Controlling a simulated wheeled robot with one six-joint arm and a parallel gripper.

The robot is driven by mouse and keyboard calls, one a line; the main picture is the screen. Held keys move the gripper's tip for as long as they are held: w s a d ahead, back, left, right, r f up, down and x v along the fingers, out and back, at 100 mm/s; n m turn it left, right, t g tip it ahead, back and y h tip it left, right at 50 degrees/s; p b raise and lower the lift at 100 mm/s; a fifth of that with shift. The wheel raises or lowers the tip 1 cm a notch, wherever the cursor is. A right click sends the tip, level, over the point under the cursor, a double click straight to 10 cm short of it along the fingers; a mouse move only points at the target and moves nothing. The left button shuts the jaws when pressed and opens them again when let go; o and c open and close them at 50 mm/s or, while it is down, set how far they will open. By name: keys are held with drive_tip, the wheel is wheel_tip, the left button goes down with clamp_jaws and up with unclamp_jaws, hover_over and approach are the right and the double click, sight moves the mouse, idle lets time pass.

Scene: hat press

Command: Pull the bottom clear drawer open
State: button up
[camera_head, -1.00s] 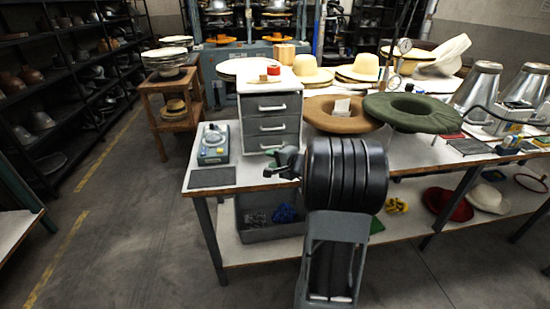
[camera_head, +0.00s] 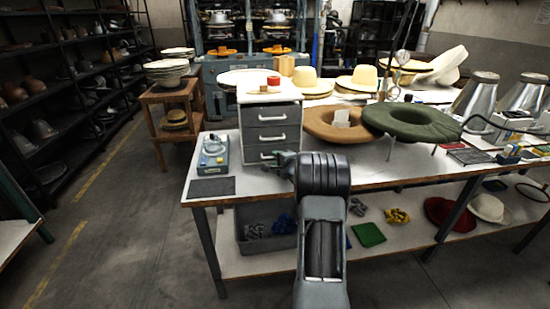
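A small drawer unit (camera_head: 270,98) with a white top stands on the workbench, left of the middle. It has three stacked grey drawers with pale bar handles. The bottom drawer (camera_head: 254,154) looks closed; its lower right part is hidden behind my gripper. My gripper (camera_head: 281,158) is small in view, directly in front of the bottom drawer near its handle. Its fingers are dark and greenish and partly hidden by my arm. I cannot tell whether they touch the handle or whether they are open or shut.
The workbench (camera_head: 390,173) carries a blue-grey device (camera_head: 214,150) and a dark mat (camera_head: 211,187) left of the unit. A brown hat (camera_head: 322,128) and a green hat (camera_head: 411,122) lie to the right. A grey bin (camera_head: 240,228) stands on the shelf below.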

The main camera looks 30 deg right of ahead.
drive_tip(key=shift+w+f, duration=0.2)
drive_tip(key=shift+w, duration=0.75)
clamp_jaws()
